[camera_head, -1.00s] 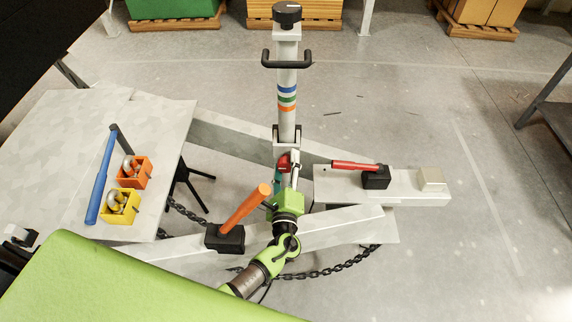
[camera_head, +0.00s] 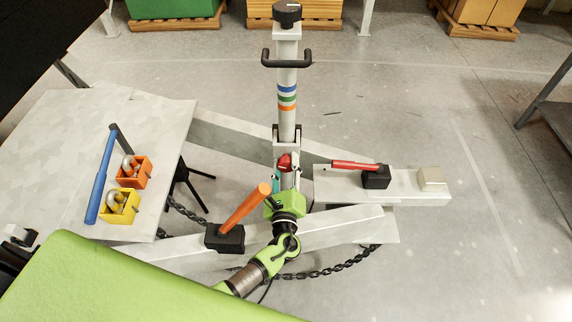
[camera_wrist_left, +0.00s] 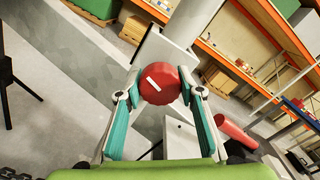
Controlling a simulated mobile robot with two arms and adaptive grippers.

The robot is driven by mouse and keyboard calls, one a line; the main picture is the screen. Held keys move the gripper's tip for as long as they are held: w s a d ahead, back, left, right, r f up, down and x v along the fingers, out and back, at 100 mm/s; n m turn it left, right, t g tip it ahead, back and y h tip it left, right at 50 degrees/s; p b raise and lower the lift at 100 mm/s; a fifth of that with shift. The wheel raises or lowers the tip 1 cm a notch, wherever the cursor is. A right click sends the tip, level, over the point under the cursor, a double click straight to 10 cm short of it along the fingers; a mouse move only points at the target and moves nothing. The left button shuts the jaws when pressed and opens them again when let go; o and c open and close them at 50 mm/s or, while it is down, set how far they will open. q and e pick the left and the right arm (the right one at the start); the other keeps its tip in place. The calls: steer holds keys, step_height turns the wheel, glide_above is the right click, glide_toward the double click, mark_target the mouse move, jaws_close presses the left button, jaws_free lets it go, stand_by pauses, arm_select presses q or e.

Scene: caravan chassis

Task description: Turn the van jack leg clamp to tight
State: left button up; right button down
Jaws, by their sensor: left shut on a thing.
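The clamp is a round red knob (camera_head: 285,161) on the jack leg's bracket, low on the upright grey jack leg (camera_head: 287,112). The leg has a black handle bar and blue, green and orange bands. In the left wrist view the knob (camera_wrist_left: 158,84) shows its face with a short white mark, slightly tilted. My left gripper (camera_head: 286,171) reaches it from the near side. Its teal-padded fingers are shut on the knob, one on each side. My right gripper is not in view.
An orange-handled lever (camera_head: 245,208) stands close left of my left wrist. A red-handled lever (camera_head: 355,165) on a black block lies to the right. A chain (camera_head: 330,270) hangs below. A blue bar (camera_head: 101,180) and shackle boxes are on the left plate.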

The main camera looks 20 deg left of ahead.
arm_select(q)
steer(key=m, duration=0.3)
steer(key=shift+m, duration=0.4)
steer(key=m+p, duration=0.1)
steer(key=m, duration=0.2)
steer(key=shift+r+m, duration=0.1)
steer(key=shift+m, duration=0.2)
steer(key=m+p, duration=0.1)
steer(key=m, duration=0.2)
steer(key=shift+m, duration=0.4)
steer(key=m+p, duration=0.2)
steer(key=m, duration=0.2)
steer(key=m+p, duration=0.1)
steer(key=m, duration=0.3)
steer(key=m+p, duration=0.2)
steer(key=m, duration=0.2)
steer(key=shift+m, duration=0.3)
steer(key=m+p, duration=0.1)
steer(key=m, duration=0.3)
steer(key=shift+p, duration=0.3)
steer(key=shift+m+p, duration=0.45)
steer(key=shift+m, duration=1.55)
